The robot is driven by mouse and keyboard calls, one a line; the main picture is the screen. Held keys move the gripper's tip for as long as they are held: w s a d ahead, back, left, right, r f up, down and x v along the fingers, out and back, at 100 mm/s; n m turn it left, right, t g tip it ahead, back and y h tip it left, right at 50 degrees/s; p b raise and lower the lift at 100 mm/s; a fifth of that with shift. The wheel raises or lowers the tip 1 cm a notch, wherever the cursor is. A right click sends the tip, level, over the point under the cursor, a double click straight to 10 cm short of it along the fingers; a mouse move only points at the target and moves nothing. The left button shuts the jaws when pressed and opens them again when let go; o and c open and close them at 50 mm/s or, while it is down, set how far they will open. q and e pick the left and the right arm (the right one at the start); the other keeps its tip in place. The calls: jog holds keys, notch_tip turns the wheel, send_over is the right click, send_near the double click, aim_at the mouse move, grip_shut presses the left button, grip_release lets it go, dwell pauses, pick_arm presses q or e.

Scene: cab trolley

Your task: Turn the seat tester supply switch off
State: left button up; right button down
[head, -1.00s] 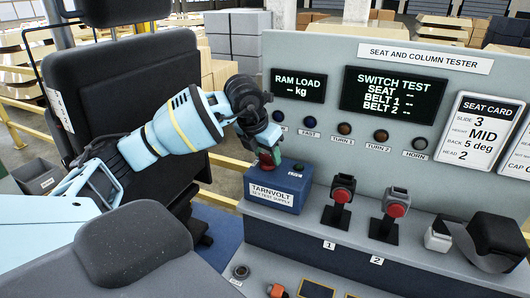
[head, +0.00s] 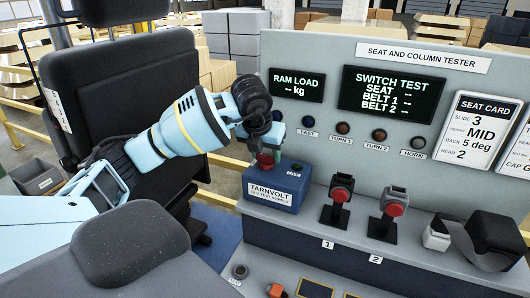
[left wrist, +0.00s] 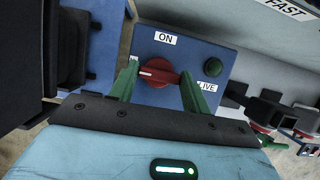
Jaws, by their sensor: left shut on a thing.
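The seat tester supply is a blue box (head: 275,190) labelled TARNVOLT, on the bench below the displays. In the left wrist view its face (left wrist: 200,42) carries a red rotary switch (left wrist: 158,77) with a white pointer mark toward the left. An ON label (left wrist: 165,38) is above the switch; a label to its left is mostly hidden by a finger. A dark green lamp (left wrist: 213,67) sits at right, near a LIVE label. My left gripper (head: 265,157) is shut on the red switch, with its green fingers (left wrist: 160,86) on either side. My right gripper is not in view.
The grey tester panel (head: 450,80) stands behind the box. Two red-button buckles stand to its right, one on the near stand (head: 338,195) and one on stand 2 (head: 391,208). A black seat (head: 130,90) is close on the left.

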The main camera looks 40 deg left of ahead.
pick_arm(q)
jog(key=o, duration=1)
jog(key=shift+v, duration=3.95)
